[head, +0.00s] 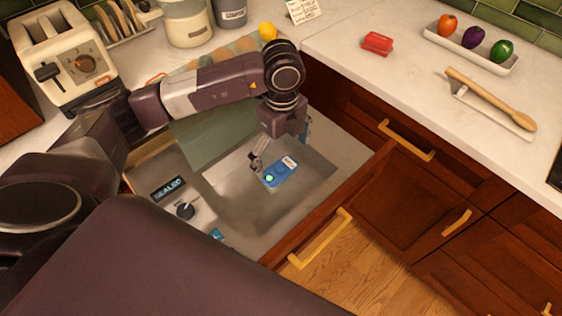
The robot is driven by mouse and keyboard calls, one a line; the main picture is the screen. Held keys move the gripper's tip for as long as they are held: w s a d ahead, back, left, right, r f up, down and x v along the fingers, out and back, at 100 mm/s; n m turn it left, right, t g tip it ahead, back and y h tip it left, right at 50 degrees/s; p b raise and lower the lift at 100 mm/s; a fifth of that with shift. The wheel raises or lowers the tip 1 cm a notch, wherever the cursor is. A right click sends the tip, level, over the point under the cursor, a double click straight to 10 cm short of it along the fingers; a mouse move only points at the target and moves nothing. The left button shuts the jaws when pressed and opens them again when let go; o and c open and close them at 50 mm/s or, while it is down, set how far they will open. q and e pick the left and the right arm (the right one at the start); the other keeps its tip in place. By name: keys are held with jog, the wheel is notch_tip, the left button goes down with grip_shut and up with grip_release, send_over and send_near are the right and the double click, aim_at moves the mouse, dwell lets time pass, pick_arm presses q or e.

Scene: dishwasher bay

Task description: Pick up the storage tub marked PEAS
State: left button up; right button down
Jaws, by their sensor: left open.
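A small blue tub (287,173) with a white label and a green patch on its top sits inside the open drawer-like bay (312,190) in the middle of the head view. The label is too small to read, so I cannot confirm that it says PEAS. My left gripper (257,161) hangs down just beyond and left of the tub, close to its edge. It is open, and I cannot tell whether a finger touches the tub. The wrist hides part of the bay behind it. My right gripper is not in view.
A dark label reading SEALED (167,189) and a black knob (185,210) are on the bay's left side. A toaster (68,58), lemon (267,31) and canisters stand on the back counter. A red block (377,43), vegetable tray (433,34) and wooden spoon (491,98) lie right.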

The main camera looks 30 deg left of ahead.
aim_at(280, 168)
pick_arm(q)
jog(key=f, duration=0.1)
jog(key=s+f, duration=0.1)
jog(key=f+p, duration=0.1)
jog(key=shift+s+d, duration=0.1)
jog(key=shift+s, duration=0.15)
jog(key=f, duration=0.3)
jog(key=shift+w+p, duration=0.2)
jog(key=shift+p, duration=0.1)
jog(key=shift+f, duration=0.55)
jog(key=shift+c, duration=0.7)
jog(key=c, duration=0.8)
jog(key=shift+c, duration=1.1)
jog(key=shift+w, duration=0.1)
jog(key=c, duration=0.4)
jog(key=shift+c, duration=0.2)
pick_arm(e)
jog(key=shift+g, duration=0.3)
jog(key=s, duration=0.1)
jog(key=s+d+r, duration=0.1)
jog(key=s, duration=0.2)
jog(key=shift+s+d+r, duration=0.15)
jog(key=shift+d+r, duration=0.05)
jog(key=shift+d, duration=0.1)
pick_arm(q)
jog(key=shift+r, duration=0.15)
